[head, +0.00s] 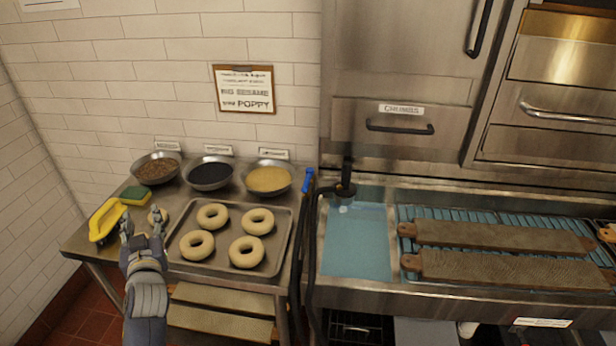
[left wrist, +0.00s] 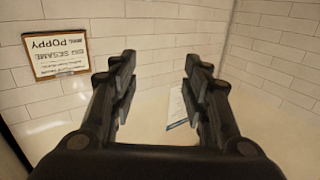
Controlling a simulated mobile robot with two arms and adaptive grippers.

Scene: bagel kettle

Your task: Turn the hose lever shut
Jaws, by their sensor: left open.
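A blue hose lever (head: 308,180) stands at the left edge of the sink, at the top of a dark hose (head: 309,250) that hangs down the counter front. I cannot tell from this view whether the lever is open or shut. A black spout fixture (head: 346,185) stands over the blue-water basin (head: 356,245), right of the lever. My left gripper (head: 142,222) is open and empty at the left of the bagel tray, well left of the lever. Its open fingers also show in the left wrist view (left wrist: 160,75), facing the tiled wall. My right gripper is not in view.
A tray (head: 226,272) with several bagels lies between my left gripper and the lever. Bowls of toppings (head: 268,180) stand behind it. Wooden boards (head: 500,236) lie over a rack at right.

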